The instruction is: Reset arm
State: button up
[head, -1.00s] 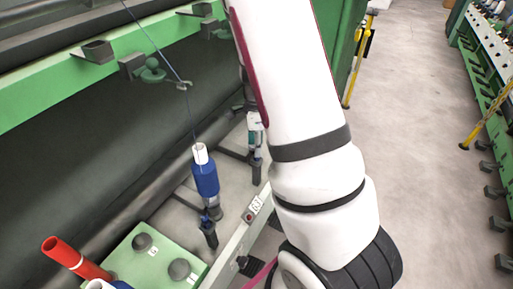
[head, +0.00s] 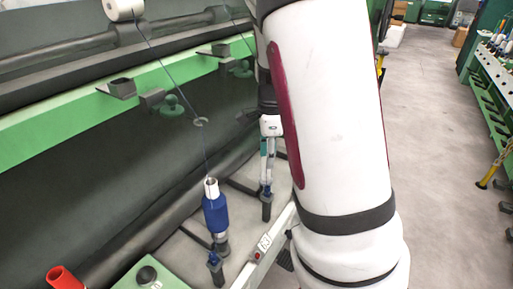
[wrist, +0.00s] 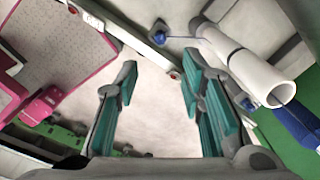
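The green machine rail (head: 80,97) runs along the left. A red tube (head: 64,278) stands at the bottom left. The aisle floor (head: 435,140) on the right is clear, with another machine row beyond.

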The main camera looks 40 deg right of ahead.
jog(key=s+a+r+n+t+y+p, duration=0.1)
jog(key=s+a+r+n+p, duration=0.1)
jog(key=s+a+r+n, duration=0.35)
jog(key=s+a+r+n+t+p, duration=0.1)
jog(key=s+a+r+n+p, duration=0.2)
jog(key=a+r+n, duration=0.6)
jog(key=s+a+r+n+t+p, duration=0.1)
jog(key=s+a+r+n, duration=0.1)
jog(key=s+r+n, duration=0.2)
jog(key=s+a+r+n+t+h+p, duration=0.1)
jog(key=s+a+r+n+p, duration=0.1)
jog(key=s+n, duration=0.4)
jog(key=s+a+r, duration=0.1)
jog(key=s+r, duration=0.1)
jog(key=s, duration=0.2)
jog(key=shift+r, duration=0.35)
jog(key=shift+w, duration=0.1)
jog(key=shift+c, duration=0.5)
